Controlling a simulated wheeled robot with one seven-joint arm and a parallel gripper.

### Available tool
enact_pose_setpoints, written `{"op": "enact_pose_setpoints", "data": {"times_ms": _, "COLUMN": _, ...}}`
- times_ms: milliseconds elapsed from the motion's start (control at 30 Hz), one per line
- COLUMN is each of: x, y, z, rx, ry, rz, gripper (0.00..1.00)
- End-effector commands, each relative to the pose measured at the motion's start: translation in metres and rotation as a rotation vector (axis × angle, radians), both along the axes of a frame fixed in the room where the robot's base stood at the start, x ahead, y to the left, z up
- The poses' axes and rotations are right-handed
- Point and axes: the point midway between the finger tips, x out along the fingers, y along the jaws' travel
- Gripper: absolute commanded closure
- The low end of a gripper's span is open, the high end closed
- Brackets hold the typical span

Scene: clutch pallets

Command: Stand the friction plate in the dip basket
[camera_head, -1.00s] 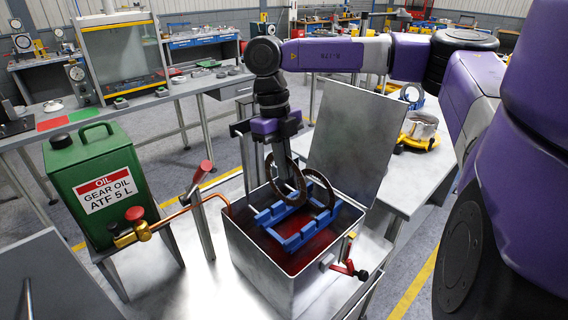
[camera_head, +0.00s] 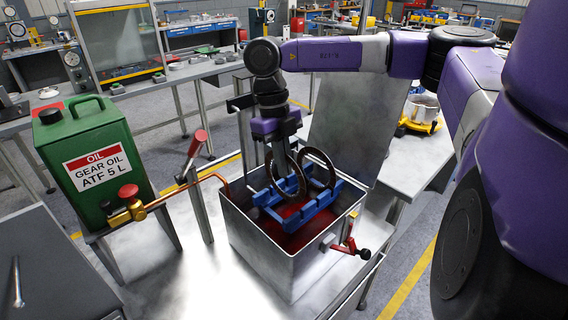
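My gripper (camera_head: 282,158) points down over the open metal tank (camera_head: 262,255). Its fingers seem shut on the top part of a dark brown ring-shaped friction plate (camera_head: 269,181), which hangs upright. The blue dip basket (camera_head: 295,218) sits in the tank above dark red oil. The held plate's lower part overlaps the basket's left half; I cannot tell whether it touches the basket. A second similar ring (camera_head: 333,168) stands upright in the basket's right half, apart from the held one. The finger contact is small and partly hidden.
The tank's raised lid (camera_head: 352,125) stands behind it. A green oil can (camera_head: 95,160) with a copper pipe (camera_head: 200,181) and red-handled lever (camera_head: 198,145) is at left. A red-handled valve (camera_head: 350,245) sticks out at the tank's front right. A side bench (camera_head: 410,165) holds a pot.

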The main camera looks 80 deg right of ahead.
Motion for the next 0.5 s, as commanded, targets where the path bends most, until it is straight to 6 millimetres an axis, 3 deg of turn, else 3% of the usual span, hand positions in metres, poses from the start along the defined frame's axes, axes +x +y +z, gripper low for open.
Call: {"op": "enact_pose_setpoints", "data": {"times_ms": 500, "x": 0.0, "y": 0.0, "z": -0.035, "rx": 0.0, "ry": -0.001, "rz": 0.001, "gripper": 1.0}}
